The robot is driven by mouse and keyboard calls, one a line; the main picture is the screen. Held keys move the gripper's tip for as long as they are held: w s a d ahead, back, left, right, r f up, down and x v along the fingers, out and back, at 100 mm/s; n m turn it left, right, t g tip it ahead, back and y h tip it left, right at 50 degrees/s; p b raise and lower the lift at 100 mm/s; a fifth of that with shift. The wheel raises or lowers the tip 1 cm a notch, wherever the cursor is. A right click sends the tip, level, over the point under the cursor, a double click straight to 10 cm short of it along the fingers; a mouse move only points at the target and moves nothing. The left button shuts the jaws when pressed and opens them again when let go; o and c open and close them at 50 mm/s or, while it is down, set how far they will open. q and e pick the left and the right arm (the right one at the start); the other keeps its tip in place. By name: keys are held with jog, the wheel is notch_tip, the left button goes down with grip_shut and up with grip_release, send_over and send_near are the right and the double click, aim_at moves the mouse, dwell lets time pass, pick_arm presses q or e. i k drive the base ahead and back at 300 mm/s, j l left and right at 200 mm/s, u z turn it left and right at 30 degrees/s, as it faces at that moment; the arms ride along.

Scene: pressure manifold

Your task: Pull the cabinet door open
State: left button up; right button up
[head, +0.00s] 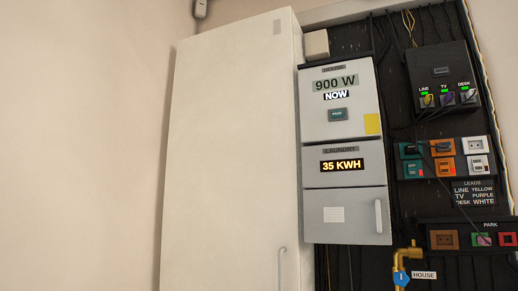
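A tall white cabinet (230,140) stands left of centre and its door looks closed. A slim vertical bar handle (282,268) sits low on its right side, cut off by the bottom edge of the view. A grey meter box (340,160) is mounted to the right of the cabinet. Its lower panel (325,230) also looks closed and has a short pale upright handle (378,216) near its right edge. Neither of my grippers is in view, so nothing shows touching either handle.
A dark board right of the meter box carries a lead unit (442,88), sockets and switches (443,158), and a park strip (474,238). Bare wall (80,150) fills the left.

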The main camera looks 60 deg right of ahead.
aim_at(231, 215)
jog(key=z, duration=1.6)
jog(key=i+z, duration=0.1)
jog(key=z, duration=0.55)
jog(key=i+j+z, duration=0.15)
jog(key=z, duration=0.2)
jog(key=i+j+z, duration=0.25)
jog(key=j, duration=0.15)
jog(key=i+j+z, duration=0.25)
jog(key=j, duration=0.15)
